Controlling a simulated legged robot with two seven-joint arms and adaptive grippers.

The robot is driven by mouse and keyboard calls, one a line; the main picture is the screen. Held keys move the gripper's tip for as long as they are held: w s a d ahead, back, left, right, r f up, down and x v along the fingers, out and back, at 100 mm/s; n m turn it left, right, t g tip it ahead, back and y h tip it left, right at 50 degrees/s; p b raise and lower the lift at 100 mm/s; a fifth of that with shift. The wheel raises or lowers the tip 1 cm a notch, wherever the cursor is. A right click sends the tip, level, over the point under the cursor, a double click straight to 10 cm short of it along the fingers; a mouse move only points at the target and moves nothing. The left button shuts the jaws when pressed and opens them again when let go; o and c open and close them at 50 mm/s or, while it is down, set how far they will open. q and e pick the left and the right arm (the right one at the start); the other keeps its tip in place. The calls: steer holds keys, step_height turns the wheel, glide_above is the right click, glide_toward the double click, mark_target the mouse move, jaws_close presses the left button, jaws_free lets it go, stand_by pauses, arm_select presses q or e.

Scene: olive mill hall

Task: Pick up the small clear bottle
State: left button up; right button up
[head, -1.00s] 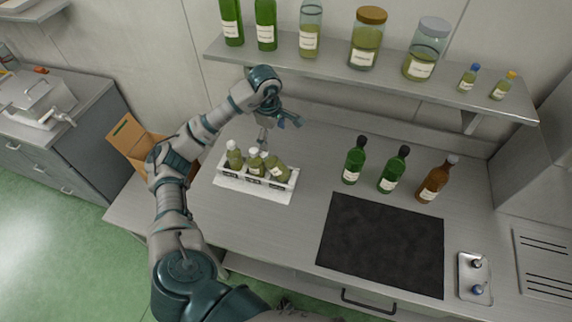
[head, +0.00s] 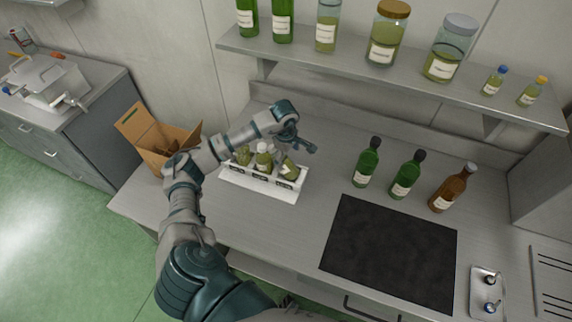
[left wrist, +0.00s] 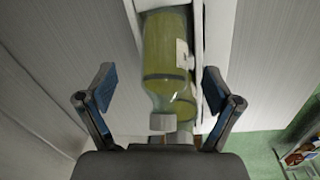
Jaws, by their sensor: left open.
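Small clear bottles with yellow-green contents stand in a white rack (head: 262,186) on the steel counter. One is at the left (head: 243,156), one in the middle (head: 264,161), and the right bottle (head: 288,168) leans. My left gripper (head: 297,151) is just above and behind the right bottle. In the left wrist view, the left gripper (left wrist: 159,90) is open, with one finger on each side of a capped bottle (left wrist: 166,60); I see no grip on it. Another bottle (left wrist: 183,108) is partly hidden behind it. My right gripper is not in view.
Two green bottles (head: 367,165) (head: 407,176) and a brown bottle (head: 452,188) stand to the right. A dark mat (head: 390,250) lies in front of them. A shelf (head: 350,62) with bottles and jars overhangs the back. An open cardboard box (head: 160,150) is at the left.

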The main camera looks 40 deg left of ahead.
mark_target(286, 166)
arm_select(q)
steer(key=shift+a+f, duration=0.15)
steer(key=shift+f, duration=0.5)
steer(key=f, duration=0.2)
steer(key=a+f+p, duration=0.1)
steer(key=f, duration=0.1)
steer(key=shift+s+f, duration=0.1)
steer(key=shift+f, duration=0.25)
steer(key=shift+d+f, duration=0.1)
steer(key=shift+d, duration=0.2)
steer(key=shift+c, duration=0.2)
steer(key=shift+d, duration=0.1)
steer(key=c, duration=1.5)
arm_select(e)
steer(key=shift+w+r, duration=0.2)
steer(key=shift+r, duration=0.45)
